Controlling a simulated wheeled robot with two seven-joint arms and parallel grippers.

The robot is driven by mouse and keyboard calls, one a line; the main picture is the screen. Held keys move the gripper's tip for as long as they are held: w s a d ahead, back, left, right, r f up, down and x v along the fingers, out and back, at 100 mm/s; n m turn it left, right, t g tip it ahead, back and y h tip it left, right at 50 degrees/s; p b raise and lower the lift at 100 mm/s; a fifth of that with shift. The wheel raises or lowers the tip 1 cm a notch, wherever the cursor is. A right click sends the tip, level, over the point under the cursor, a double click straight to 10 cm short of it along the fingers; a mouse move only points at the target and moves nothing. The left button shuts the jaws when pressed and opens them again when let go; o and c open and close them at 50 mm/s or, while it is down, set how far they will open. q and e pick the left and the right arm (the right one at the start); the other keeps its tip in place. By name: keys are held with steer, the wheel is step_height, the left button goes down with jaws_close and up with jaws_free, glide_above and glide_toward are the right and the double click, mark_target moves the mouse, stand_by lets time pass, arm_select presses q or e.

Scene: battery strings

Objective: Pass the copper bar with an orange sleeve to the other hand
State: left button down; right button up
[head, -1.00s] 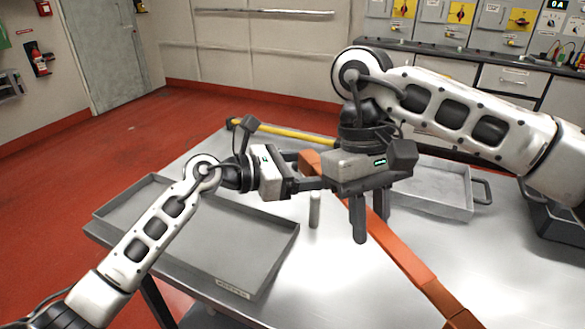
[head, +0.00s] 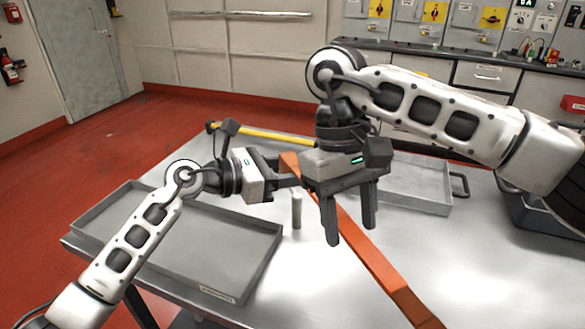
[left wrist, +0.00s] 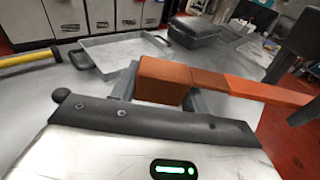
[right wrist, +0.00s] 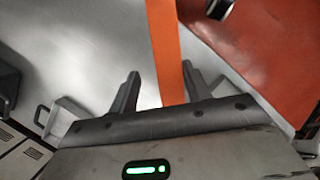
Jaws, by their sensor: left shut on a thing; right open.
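The copper bar with the orange sleeve (head: 372,256) hangs over the table and slants from upper left to lower right in the head view. My left gripper (head: 288,180) is shut on its far end; the left wrist view shows the brownish end (left wrist: 165,78) between the fingers and the orange part running right. My right gripper (head: 351,232) is open and points down at the bar's middle stretch. In the right wrist view the bar (right wrist: 165,45) runs between the two spread fingers, which stand apart from it. I cannot tell the exact depth between them.
A grey tray (head: 262,258) lies on the table's left side. A smaller metal tray (head: 425,198) with handles is at the right, with a dark case (left wrist: 196,30) beyond it. A yellow-handled tool (head: 265,134) lies at the back.

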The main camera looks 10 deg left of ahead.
steer(key=v, duration=1.2)
